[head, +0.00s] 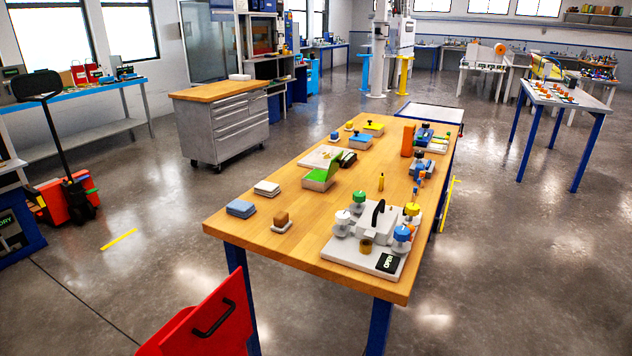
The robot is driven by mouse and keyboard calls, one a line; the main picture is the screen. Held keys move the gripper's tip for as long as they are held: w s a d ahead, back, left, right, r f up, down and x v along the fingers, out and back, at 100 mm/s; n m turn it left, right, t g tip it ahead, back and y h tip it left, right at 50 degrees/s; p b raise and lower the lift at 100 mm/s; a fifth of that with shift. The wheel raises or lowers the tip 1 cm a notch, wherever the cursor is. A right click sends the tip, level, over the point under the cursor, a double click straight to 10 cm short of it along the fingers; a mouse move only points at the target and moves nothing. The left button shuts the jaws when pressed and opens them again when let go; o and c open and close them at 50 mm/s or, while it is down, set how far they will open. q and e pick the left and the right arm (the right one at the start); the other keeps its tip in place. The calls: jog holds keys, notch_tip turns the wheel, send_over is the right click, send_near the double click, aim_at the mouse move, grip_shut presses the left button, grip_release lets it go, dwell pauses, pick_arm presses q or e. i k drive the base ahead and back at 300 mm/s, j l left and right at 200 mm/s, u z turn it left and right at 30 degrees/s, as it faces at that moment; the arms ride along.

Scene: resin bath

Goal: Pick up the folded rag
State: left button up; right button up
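A blue-grey folded cloth-like block (241,209), which looks like the folded rag, lies near the left edge of the wooden table (320,216). A similar pale grey folded block (267,188) lies just behind it; I cannot tell for sure which of the two is the rag. Neither touches anything but the table top. Neither of my grippers is in the head view.
A brown block on a pale base (282,220) sits right of the blue-grey one. A white fixture with colored knobs (376,238) fills the near right corner. A red panel with a black handle (208,318) stands in front of the table.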

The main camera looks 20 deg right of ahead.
aim_at(266, 188)
jog(key=i+j+u, duration=0.25)
jog(key=j, duration=0.3)
jog(key=i+j+u, duration=0.3)
jog(key=j, duration=0.25)
jog(key=i+j+u, duration=0.25)
jog(key=i+j, duration=0.2)
jog(key=i, duration=0.2)
jog(key=i+j, duration=0.2)
jog(key=i, duration=0.25)
jog(key=i+j+u, duration=0.1)
jog(key=i, duration=0.3)
jog(key=i+j, duration=0.3)
jog(key=i, duration=0.15)
jog(key=i+l+z, duration=0.1)
jog(key=i+z, duration=0.15)
jog(key=z, duration=0.2)
jog(key=i+z, duration=0.3)
jog(key=z, duration=0.15)
jog(key=i+z, duration=0.25)
jog(key=z, duration=0.2)
jog(key=i+j+z, duration=0.2)
jog(key=z, duration=0.25)
jog(key=i, duration=0.05)
